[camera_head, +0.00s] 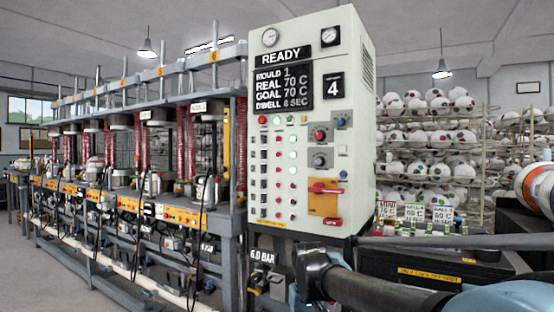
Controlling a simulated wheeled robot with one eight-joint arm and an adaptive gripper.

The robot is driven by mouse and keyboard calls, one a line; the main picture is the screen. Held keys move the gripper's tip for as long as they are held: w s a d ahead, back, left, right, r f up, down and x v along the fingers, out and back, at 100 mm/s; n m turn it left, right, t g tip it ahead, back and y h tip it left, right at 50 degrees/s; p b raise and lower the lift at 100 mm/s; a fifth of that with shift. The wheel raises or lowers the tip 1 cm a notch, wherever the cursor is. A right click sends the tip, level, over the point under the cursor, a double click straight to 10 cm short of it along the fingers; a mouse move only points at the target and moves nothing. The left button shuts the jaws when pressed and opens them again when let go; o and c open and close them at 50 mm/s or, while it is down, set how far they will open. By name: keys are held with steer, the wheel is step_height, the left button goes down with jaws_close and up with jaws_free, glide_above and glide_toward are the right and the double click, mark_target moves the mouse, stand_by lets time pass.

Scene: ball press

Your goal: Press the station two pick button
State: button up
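A pale control cabinet (350,120) stands at centre right. Its front carries columns of small buttons, switches and lamps: dark switches (264,169) on the left, with red and green or white ones beside them. Their labels are too small to read, so I cannot tell which is the station two pick button. The display (284,88) reads MOULD 1, REAL 70 C, GOAL 70 C, DWELL 6 SEC, under a READY sign (284,58). My dark arm link reaches in from the lower right, below the cabinet. I cannot make out my gripper's fingers in this view.
A long press line (150,205) with several stations runs left from the cabinet. A plate (333,86) shows 4. Red and blue knobs (320,135) and an orange switch (323,197) sit on the panel's right. Racks of balls (430,150) stand behind. Floor at lower left is clear.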

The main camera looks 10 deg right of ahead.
steer(key=shift+c, duration=0.2)
jaws_close()
stand_by(1.0)
